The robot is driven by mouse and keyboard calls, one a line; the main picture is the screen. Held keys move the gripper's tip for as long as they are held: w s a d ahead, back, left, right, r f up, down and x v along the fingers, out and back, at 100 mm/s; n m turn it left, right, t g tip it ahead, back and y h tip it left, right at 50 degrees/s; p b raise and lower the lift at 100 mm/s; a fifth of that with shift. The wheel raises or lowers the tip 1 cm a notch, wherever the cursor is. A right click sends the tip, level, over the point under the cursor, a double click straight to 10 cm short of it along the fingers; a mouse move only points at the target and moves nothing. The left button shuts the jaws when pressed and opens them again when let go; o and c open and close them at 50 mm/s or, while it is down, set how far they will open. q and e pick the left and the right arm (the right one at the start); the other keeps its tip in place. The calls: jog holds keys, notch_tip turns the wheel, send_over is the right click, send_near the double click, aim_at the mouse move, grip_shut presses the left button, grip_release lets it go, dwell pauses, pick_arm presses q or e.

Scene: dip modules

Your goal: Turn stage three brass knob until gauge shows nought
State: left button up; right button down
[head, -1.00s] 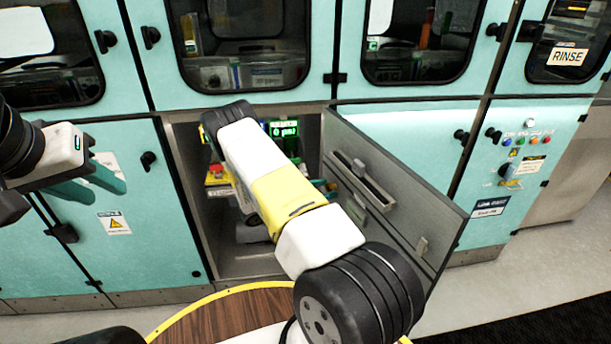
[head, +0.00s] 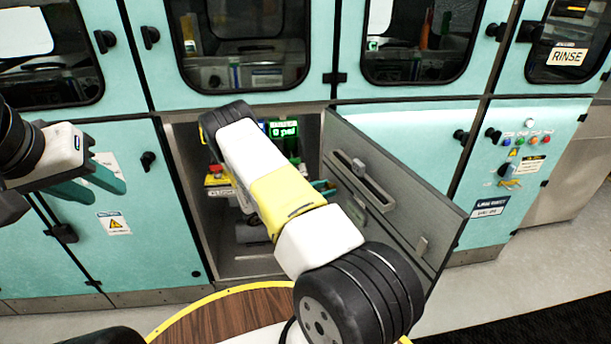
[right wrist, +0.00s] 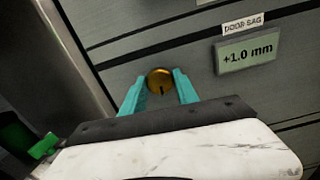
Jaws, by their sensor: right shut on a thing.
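A round brass knob (right wrist: 160,83) with a dark mark shows in the right wrist view, on a grey panel. My right gripper (right wrist: 160,88) has its teal fingers on either side of the knob and is shut on it. A gauge (right wrist: 247,52) labelled DOOR SAG, to the right of the knob, reads +1.0 mm. No stage number is legible by the knob. My left gripper (head: 95,180) is open and empty, in front of the teal cabinet doors at the left.
A green part (right wrist: 45,146) shows at the lower left of the right wrist view.

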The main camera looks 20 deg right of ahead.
jog(key=m, duration=0.3)
jog(key=shift+m, duration=0.4)
jog(key=m, duration=0.3)
jog(key=shift+m, duration=0.3)
jog(key=m, duration=0.3)
jog(key=shift+m, duration=2.2)
jog(key=c, duration=0.9)
grip_release()
jog(key=shift+c, duration=0.2)
jog(key=a, duration=0.8)
jog(key=shift+s, duration=0.2)
